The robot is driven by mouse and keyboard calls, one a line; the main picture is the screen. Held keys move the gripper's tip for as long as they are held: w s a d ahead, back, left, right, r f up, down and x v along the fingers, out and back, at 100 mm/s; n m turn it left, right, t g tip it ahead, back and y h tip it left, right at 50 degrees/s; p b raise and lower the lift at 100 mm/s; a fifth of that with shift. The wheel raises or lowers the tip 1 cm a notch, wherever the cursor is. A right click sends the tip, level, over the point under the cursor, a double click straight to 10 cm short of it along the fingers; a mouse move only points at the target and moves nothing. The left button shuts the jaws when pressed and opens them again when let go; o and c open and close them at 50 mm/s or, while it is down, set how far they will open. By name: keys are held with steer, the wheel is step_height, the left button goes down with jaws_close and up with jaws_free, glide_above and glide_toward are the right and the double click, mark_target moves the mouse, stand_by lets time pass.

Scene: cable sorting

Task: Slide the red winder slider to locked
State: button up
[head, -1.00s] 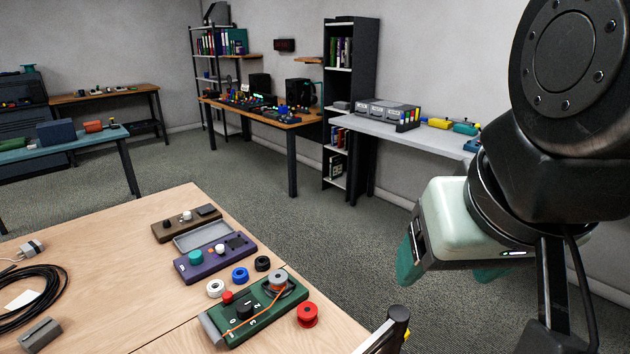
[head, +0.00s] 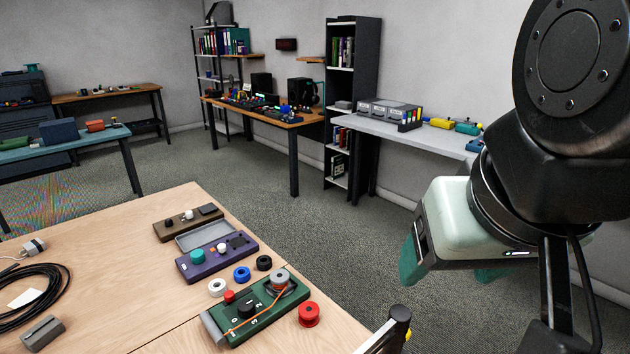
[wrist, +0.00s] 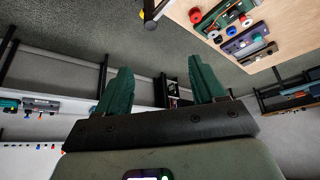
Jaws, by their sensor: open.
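A green winder unit (head: 255,310) lies on the wooden table at the lower middle of the head view. It carries a red knob (head: 229,296), a black knob (head: 246,309), a grey spool (head: 280,278) and an orange cord. No red-bodied winder shows, and I cannot tell which part is the slider or its position. My gripper (head: 449,272) hangs open and empty, right of the table and well apart from the unit. In the wrist view its teal fingers (wrist: 161,72) are spread, with the green unit (wrist: 222,17) at the upper right.
A red spool (head: 309,314) stands right of the green unit. White, blue and black rings (head: 242,274) lie behind it. A purple unit (head: 217,257) and a brown unit (head: 187,222) lie farther back. A black cable coil (head: 60,290) lies at left. Bare tabletop (head: 120,270) lies between.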

steer(key=shift+w+a, duration=0.1)
steer(key=shift+w, duration=0.1)
steer(key=shift+c, duration=0.9)
steer(key=w+a, duration=0.3)
steer(key=w, duration=0.4)
steer(key=n+g+y, duration=0.1)
steer(key=n, duration=0.2)
glide_above(229, 295)
steer(key=s+d, duration=0.1)
steer(key=s, duration=0.3)
step_height(229, 295, down, 30)
steer(key=x, duration=0.9)
steer(key=shift+s+f, duration=0.2)
steer(key=shift+f, duration=0.1)
steer(key=shift+w+f, duration=0.25)
steer(key=shift+f, duration=0.35)
steer(key=shift+c, duration=0.5)
